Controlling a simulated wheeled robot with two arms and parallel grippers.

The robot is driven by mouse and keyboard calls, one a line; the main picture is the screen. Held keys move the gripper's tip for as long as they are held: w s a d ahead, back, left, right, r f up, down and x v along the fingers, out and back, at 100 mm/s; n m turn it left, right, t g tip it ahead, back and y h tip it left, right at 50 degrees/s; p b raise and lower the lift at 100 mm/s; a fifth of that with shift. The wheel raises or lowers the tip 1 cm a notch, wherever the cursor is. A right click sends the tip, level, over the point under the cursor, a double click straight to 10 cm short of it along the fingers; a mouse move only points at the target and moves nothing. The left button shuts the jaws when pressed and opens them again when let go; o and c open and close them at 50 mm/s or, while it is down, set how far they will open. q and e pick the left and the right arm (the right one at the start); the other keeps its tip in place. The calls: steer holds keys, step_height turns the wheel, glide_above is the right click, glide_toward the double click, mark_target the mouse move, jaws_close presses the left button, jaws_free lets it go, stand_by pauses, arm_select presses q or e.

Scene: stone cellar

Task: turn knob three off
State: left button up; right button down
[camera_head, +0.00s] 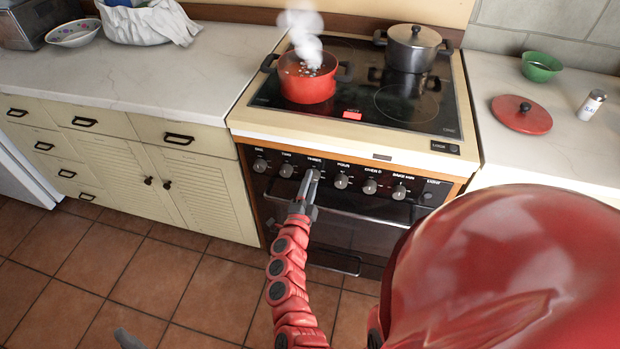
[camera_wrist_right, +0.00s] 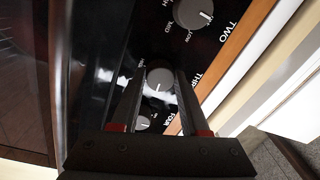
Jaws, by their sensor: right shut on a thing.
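Knob three (camera_wrist_right: 158,85) is a round grey knob with a white pointer line, beside its partly hidden label on the black stove panel. My right gripper (camera_head: 310,176) reaches the panel under the label THREE, and its fingers hide most of this knob in the head view. In the wrist view the right gripper (camera_wrist_right: 157,78) is shut on knob three, one finger on each side. The pointer line slants up the picture, apart from knob two's direction. A small grey tip (camera_head: 128,339) at the bottom left appears to be part of my left gripper; its fingers cannot be made out.
Knob two (camera_wrist_right: 193,13) and knob four (camera_wrist_right: 143,122) sit close on either side. A red pot (camera_head: 307,84) steams on the hob (camera_head: 425,118), and a lidded steel pot (camera_head: 412,48) stands behind right. The oven handle (camera_head: 345,212) runs below the knobs.

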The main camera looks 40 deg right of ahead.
steer(key=n+p, duration=0.5)
steer(key=n, duration=0.2)
steer(key=shift+s+r+y, duration=0.1)
steer(key=shift+r+y, duration=0.05)
steer(key=shift+y, duration=0.25)
steer(key=n+p, duration=0.3)
steer(key=shift+d+n, duration=0.1)
steer(key=shift+n, duration=0.2)
steer(key=n+p, duration=0.3)
steer(key=n, duration=0.2)
steer(key=shift+p, duration=0.4)
steer(key=shift+s+n+p, duration=0.1)
steer(key=shift+n+p, duration=0.4)
steer(key=shift+n, duration=0.4)
steer(key=shift+f, duration=0.2)
steer(key=shift+c, duration=2)
jaws_free()
